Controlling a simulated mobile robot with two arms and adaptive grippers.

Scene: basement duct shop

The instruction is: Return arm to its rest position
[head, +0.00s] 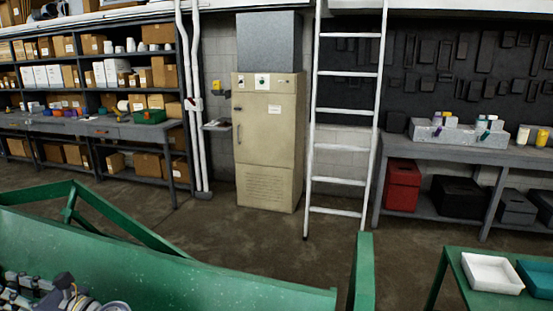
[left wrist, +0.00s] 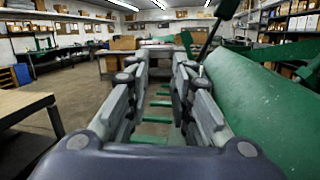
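My left gripper (left wrist: 162,62) is in the left wrist view, with its two fingers apart and nothing between them. It is held level beside a green sloping metal panel (left wrist: 255,100), which lies to its right in that view. Green bars and bare floor show through the gap between the fingers. In the head view, grey jointed parts of my arm show at the bottom left corner, in front of the same green metalwork (head: 150,265). My right gripper is in neither view.
A beige cabinet (head: 268,150) and a white ladder (head: 342,150) stand at the back wall. A small green table (head: 460,280) with a white tray (head: 492,258) and a teal tray (head: 537,275) is at lower right. A wooden-topped table (left wrist: 20,103) stands left in the wrist view. Floor between is clear.

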